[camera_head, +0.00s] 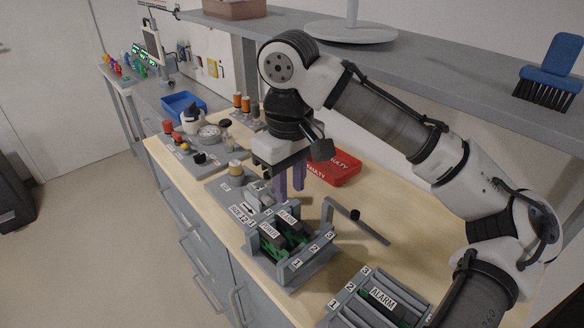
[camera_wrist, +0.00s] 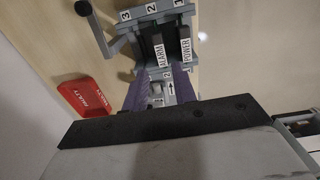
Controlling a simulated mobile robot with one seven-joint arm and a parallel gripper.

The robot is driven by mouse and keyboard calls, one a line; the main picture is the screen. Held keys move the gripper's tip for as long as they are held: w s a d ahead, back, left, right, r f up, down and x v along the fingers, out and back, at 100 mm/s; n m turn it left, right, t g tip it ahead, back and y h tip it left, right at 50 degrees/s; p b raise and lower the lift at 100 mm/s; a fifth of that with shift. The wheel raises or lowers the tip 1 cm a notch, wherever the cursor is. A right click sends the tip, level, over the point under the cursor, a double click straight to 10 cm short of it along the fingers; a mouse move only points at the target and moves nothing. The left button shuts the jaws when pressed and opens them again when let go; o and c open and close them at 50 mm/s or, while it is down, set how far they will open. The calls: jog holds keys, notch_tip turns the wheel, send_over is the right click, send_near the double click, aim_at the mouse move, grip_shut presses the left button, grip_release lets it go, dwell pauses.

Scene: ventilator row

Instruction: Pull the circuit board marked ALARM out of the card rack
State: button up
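A grey card rack (camera_head: 318,262) numbered 1, 2, 3 stands at the middle of the bench. In it are an upright board marked ALARM (camera_head: 289,219) and one marked POWER (camera_head: 269,231). In the wrist view, the ALARM board (camera_wrist: 158,52) stands near number 2 and the POWER board (camera_wrist: 186,50) near number 1. My gripper (camera_head: 289,183) is over the bench beside the rack, its purple fingers apart and empty. In the wrist view, my gripper (camera_wrist: 160,84) points towards the rack, with the ALARM board ahead between the finger lines. Contact is not visible.
A second rack (camera_head: 345,302) at the front right holds another board marked ALARM (camera_head: 383,297). A red FAULTY tray (camera_head: 338,170) lies behind my gripper. A shelf (camera_head: 430,62) runs above.

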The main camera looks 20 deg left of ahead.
aim_at(290, 220)
notch_tip(290, 220, down, 12)
jog(key=shift+f+p, duration=0.1)
jog(key=shift+p, duration=0.25)
grip_shut()
jog(key=shift+c, duration=2.3)
grip_release()
grip_shut()
jog(key=shift+r+p, duration=4)
jog(key=shift+r, duration=0.3)
